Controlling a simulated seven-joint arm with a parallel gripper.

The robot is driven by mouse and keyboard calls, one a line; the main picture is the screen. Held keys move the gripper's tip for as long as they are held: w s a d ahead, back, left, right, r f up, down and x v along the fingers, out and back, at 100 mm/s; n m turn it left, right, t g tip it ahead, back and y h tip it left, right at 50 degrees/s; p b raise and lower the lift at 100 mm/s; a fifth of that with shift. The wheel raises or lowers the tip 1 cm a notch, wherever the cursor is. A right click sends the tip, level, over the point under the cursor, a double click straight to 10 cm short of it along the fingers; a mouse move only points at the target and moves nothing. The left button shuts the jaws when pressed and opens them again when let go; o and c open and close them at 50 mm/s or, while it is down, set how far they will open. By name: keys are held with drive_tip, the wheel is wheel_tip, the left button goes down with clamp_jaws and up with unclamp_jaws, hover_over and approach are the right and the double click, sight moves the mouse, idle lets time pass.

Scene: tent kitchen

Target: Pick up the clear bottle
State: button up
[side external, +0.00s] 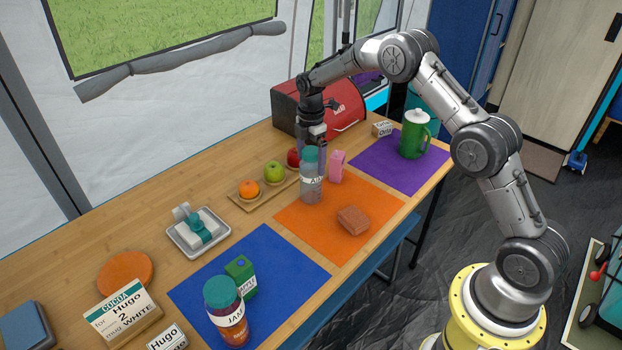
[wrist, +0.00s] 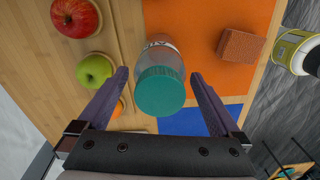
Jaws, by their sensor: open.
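The clear bottle (side external: 312,184) with a teal lid stands upright on the orange mat (side external: 290,222), near its back left edge. In the wrist view the bottle's teal lid (wrist: 160,92) lies between my two fingers, with its clear body and part of a label beyond. My gripper (wrist: 161,88) is open, with a finger on each side of the lid and a visible gap to each. In the side view my gripper (side external: 312,142) points down right at the top of the bottle, and the bottle partly hides the fingers.
A wooden tray (side external: 238,201) with an orange, a green apple and a red apple is close to the left. A pink object (side external: 337,165) stands just behind the bottle, and a brown block (side external: 353,219) lies to its right. A red bread bin (side external: 345,108) stands behind.

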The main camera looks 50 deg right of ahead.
drive_tip(key=shift+f, duration=0.5)
clamp_jaws()
